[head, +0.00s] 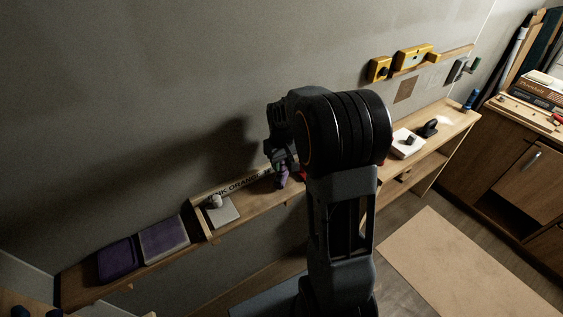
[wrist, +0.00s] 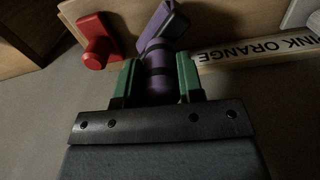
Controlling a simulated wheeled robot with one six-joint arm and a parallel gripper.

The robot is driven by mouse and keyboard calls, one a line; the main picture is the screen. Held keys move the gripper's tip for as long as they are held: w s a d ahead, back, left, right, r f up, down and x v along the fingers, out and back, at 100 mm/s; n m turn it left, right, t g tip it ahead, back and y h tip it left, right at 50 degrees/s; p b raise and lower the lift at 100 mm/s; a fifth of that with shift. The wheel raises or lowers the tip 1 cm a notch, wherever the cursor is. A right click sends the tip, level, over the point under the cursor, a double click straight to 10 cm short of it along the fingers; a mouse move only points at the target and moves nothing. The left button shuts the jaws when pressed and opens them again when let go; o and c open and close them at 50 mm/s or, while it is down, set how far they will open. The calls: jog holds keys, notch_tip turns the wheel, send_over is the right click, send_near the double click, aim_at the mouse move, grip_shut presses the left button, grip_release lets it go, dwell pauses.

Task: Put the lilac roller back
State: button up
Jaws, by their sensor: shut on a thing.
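The lilac roller (wrist: 162,60) is a purple piece with dark bands, between the green fingers of my gripper (wrist: 160,80) in the wrist view. My gripper is shut on it. In the head view my gripper (head: 279,155) hangs over the wall shelf, and the purple roller (head: 283,176) shows just below it. The roller is close to the shelf; I cannot tell if it touches. A white label strip (wrist: 257,47) reading "PINK ORANGE" is beside the roller in the wrist view, and it shows along the shelf in the head view (head: 236,187).
A red piece (wrist: 97,42) is close by on the other side of the roller. A white block with a round knob (head: 222,211) and purple pads (head: 164,239) lie further left on the shelf (head: 150,262). Yellow tools (head: 412,57) sit on a ledge above. My arm hides the middle.

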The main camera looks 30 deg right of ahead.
jog(key=shift+f, duration=0.4)
jog(key=o, duration=0.9)
notch_tip(320, 180, up, 14)
jog(key=shift+s+f+b, duration=0.1)
jog(key=shift+b, duration=0.35)
